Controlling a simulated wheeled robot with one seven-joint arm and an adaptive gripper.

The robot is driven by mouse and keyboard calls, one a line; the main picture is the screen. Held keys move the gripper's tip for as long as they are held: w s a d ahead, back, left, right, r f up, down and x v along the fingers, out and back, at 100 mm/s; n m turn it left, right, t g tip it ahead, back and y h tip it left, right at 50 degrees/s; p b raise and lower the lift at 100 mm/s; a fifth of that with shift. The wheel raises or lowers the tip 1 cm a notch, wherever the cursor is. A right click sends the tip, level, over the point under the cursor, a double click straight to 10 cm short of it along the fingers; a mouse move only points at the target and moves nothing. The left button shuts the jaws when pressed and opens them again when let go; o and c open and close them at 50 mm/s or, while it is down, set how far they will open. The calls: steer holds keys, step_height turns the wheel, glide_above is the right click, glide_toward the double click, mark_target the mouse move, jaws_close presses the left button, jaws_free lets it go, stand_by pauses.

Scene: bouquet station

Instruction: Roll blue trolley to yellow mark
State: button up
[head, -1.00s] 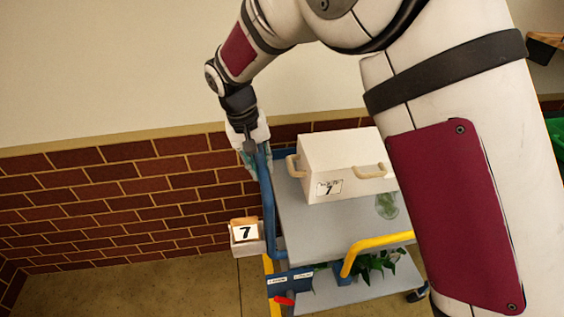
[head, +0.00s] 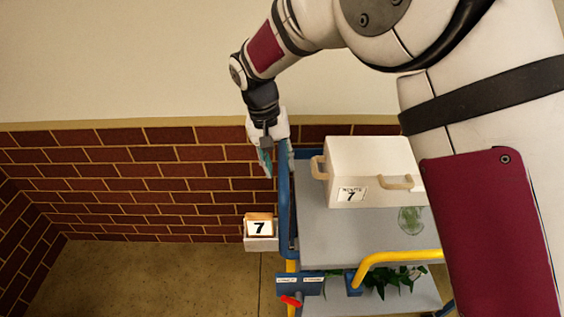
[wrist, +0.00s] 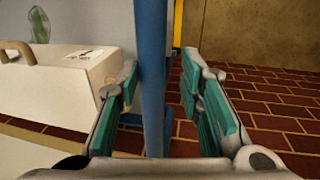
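The blue trolley (head: 340,232) stands by the brick wall, with grey shelves, a blue upright rail (head: 285,205) at its left end and a yellow handle (head: 400,257) in front. My gripper (head: 276,158) is at the top of the blue rail. In the wrist view, the rail (wrist: 151,80) passes between the teal-padded fingers, which are apart. The left finger is close to the rail, and a gap shows on the right. A red lever (head: 291,301) sits low at the trolley's left end. I cannot make out a yellow floor mark.
A white box (head: 372,165) labelled 7 and a clear glass vessel (head: 411,219) stand on the top shelf. A leafy plant (head: 388,280) is below. A small box (head: 260,228) marked 7 is left of the rail. Bare floor (head: 160,280) shows at the left.

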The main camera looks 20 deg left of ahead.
steer(key=shift+r, duration=0.1)
steer(key=shift+r, duration=0.25)
step_height(320, 180, up, 11)
steer(key=a, duration=0.2)
steer(key=shift+s, duration=0.4)
steer(key=shift+r, duration=0.1)
